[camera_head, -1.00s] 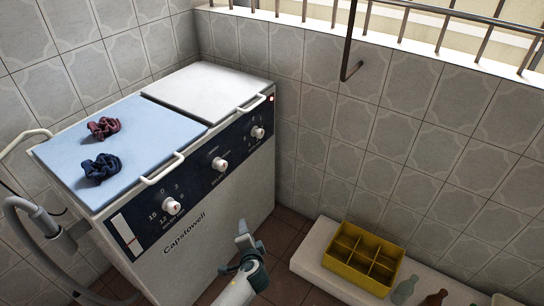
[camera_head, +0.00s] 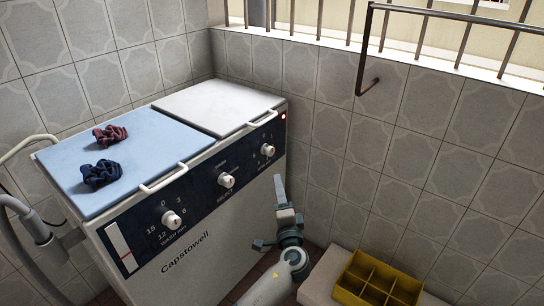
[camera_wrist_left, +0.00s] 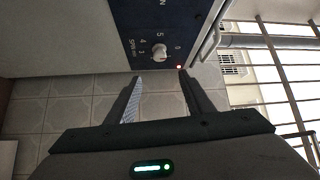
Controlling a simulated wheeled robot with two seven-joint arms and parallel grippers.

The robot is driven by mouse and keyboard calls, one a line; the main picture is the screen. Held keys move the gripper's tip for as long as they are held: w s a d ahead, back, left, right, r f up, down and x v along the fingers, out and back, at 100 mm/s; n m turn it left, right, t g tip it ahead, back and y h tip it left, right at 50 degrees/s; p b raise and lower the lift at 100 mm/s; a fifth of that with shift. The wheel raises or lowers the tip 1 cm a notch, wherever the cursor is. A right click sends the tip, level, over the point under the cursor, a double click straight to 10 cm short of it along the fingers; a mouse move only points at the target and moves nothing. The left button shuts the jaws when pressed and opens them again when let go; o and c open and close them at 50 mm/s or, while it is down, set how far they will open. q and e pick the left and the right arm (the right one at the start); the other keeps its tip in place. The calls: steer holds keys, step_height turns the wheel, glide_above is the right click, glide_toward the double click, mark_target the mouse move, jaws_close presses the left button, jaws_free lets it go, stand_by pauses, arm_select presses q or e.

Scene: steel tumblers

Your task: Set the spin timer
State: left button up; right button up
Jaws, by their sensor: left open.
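The washing machine (camera_head: 200,235) has a dark blue control panel with three white knobs. The spin timer knob (camera_head: 268,150) is the rightmost one, close to the red light. It also shows in the left wrist view as a white knob (camera_wrist_left: 160,53) beside the printed numbers and spin label. My left gripper (camera_head: 279,181) is in front of the machine, below and slightly right of that knob, apart from it. In the left wrist view its two fingers (camera_wrist_left: 160,78) are spread with nothing between them, and the knob lies beyond their tips. My right gripper is not in view.
The wash timer knob (camera_head: 171,220) and the middle knob (camera_head: 226,181) sit left of the spin timer knob. White lid handles (camera_head: 163,179) stick out above the panel. A yellow crate (camera_head: 345,291) stands on a low ledge at lower right. A tiled wall is at right.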

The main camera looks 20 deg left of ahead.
mark_target(271, 153)
arm_select(q)
steer(key=b+x, duration=0.1)
steer(key=x, duration=1.4)
steer(key=shift+w+a, duration=0.1)
steer(key=shift+a, duration=0.05)
steer(key=shift+x, duration=0.85)
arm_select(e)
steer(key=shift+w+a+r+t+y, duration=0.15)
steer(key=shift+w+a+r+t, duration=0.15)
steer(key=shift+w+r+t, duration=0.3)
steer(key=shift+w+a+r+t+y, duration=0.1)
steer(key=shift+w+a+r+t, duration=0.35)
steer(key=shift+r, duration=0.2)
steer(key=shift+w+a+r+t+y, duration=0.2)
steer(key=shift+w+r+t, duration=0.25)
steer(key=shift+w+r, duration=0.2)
arm_select(q)
steer(key=shift+c, duration=0.6)
steer(key=c, duration=0.9)
